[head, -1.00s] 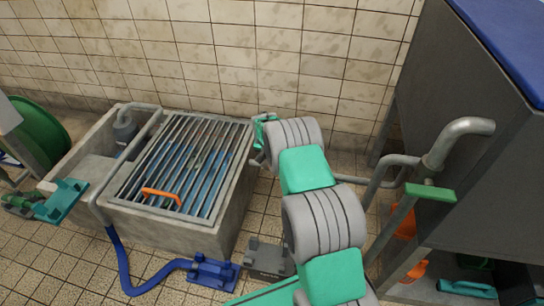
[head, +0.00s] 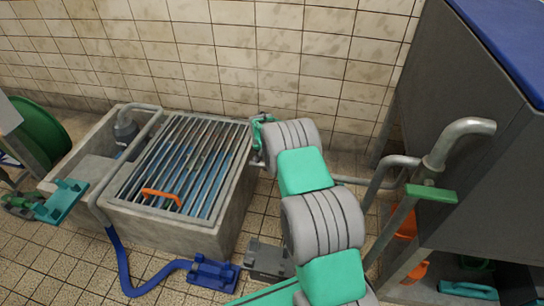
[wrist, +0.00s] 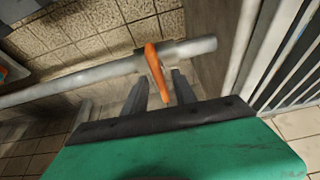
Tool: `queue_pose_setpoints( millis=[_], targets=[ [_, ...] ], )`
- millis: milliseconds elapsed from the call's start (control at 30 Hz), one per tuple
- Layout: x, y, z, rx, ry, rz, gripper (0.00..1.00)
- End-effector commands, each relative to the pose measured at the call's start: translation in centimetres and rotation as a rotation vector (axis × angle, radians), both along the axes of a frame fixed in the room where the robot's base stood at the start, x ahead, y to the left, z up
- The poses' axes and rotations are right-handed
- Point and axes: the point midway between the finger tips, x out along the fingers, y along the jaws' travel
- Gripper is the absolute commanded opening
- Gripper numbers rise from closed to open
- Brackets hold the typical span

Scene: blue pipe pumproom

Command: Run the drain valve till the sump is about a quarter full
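The sump (head: 215,232) is a concrete basin under a metal grate in the head view. Blue water (head: 203,170) shows between the bars; its exact level is hard to read. In the wrist view an orange valve lever (wrist: 155,72) sits on a grey pipe (wrist: 90,74). My gripper (wrist: 159,88) is at the lever, its two dark fingers apart on either side of it. Gaps seem to show beside the lever, so the fingers look open around it. In the head view my arm hides the lever and most of the gripper, beyond the sump's right side.
A blue hose (head: 122,265) runs over the floor in front of the sump. A grey cabinet (head: 470,150) with pipework stands at the right. The tiled wall is close behind, and the grate is close right of the fingers.

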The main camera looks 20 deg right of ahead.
Motion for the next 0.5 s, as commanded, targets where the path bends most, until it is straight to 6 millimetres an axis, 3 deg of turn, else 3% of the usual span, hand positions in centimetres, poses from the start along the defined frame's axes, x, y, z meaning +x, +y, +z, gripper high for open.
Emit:
queue_pose_setpoints(
  millis=[233,500],
  targets=[
    [-0.1,0.1,0.4,0.000,0.001,0.001,0.33],
    [-1.6,1.2,5.5,0.000,-0.001,0.001,0.33]
  ],
)
